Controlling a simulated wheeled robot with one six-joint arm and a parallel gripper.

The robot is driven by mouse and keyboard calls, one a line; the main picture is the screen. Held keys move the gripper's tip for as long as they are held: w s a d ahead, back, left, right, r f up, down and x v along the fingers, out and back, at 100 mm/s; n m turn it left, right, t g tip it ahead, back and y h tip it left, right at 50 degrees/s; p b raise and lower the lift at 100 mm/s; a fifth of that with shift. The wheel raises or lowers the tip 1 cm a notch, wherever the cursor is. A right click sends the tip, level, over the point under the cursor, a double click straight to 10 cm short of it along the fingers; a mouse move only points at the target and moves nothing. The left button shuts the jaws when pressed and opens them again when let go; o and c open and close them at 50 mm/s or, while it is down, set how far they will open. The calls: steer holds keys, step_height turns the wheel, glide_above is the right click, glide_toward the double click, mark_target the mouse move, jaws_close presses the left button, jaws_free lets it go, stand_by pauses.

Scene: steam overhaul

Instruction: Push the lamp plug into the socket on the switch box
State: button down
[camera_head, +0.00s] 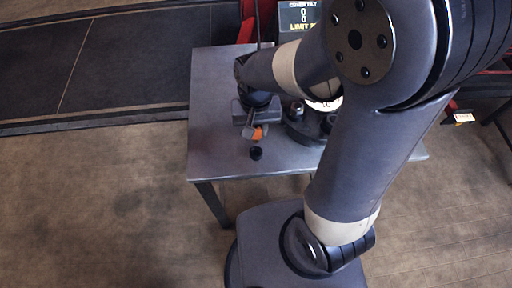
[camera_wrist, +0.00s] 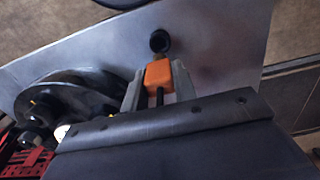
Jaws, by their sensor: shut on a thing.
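My gripper (camera_wrist: 158,82) is shut on an orange block, which I take to be the lamp plug (camera_wrist: 159,73). A dark stem or cord runs from the plug back between the fingers. The plug (camera_head: 258,133) also shows in the head view, beside my gripper (camera_head: 252,131) over the table. A small black round piece (camera_wrist: 160,41) stands on the table just beyond the plug; it also shows in the head view (camera_head: 256,153). It looks apart from the plug, and I cannot tell whether it is the socket. I cannot make out a switch box for certain.
The grey metal table (camera_head: 220,155) is clear at its left and front. A dark round assembly (camera_wrist: 75,95) stands close beside my gripper, partly hidden by my arm in the head view. A display sign (camera_head: 298,17) stands behind the table.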

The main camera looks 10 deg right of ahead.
step_height(320, 180, down, 7)
steer(key=shift+f, duration=0.45)
steer(key=shift+f, duration=0.25)
stand_by(0.4)
steer(key=shift+f, duration=0.15)
steer(key=c, duration=1.1)
jaws_free()
steer(key=shift+c, duration=0.2)
step_height(320, 180, up, 11)
